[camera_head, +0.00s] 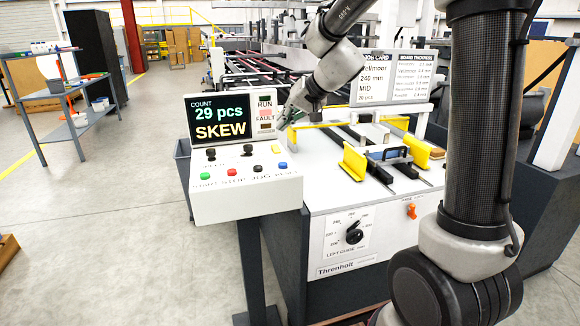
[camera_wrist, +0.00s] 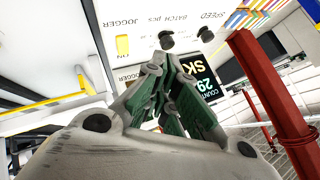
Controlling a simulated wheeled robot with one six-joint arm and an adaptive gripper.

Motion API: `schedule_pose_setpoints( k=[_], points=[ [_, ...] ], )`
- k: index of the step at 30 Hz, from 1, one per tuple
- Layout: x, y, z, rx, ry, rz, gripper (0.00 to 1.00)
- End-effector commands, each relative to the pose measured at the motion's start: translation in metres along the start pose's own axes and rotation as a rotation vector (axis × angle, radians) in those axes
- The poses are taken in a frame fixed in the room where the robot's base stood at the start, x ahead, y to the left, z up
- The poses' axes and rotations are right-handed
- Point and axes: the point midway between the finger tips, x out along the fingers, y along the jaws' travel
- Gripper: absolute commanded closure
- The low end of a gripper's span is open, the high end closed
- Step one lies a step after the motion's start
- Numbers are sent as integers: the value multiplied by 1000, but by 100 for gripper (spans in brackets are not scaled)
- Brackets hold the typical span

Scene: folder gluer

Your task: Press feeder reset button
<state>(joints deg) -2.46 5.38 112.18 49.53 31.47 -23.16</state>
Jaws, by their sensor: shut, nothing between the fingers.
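The blue button (camera_head: 283,165) above the RESET label is at the right end of the front row on the white control panel (camera_head: 245,205) in the camera_head view. In that row, the green START (camera_head: 205,175), red STOP (camera_head: 232,172) and black JOG (camera_head: 258,168) buttons stand to its left. My gripper (camera_head: 285,122) is shut and empty, apart from the blue button, above and behind it, right of the display. In the camera_wrist view the closed fingers (camera_wrist: 155,72) point at the panel's upper area. I cannot make out the blue button there.
The display (camera_head: 230,118) reads 29 pcs and SKEW. Two black knobs (camera_head: 211,153) (camera_head: 247,150) and a yellow switch (camera_head: 275,149) sit behind the button row; the switch also shows in the camera_wrist view (camera_wrist: 122,45). Yellow guides (camera_head: 354,163) stand to the right.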

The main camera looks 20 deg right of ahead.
Motion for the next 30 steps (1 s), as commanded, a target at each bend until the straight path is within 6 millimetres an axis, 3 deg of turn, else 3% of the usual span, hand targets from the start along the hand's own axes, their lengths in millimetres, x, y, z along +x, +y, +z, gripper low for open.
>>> schedule_pose_setpoints(
  k=[14,30],
  points=[
    [2,4,2,-22,1,4,100],
    [49,39,36,-21,-1,5,100]
  ],
)
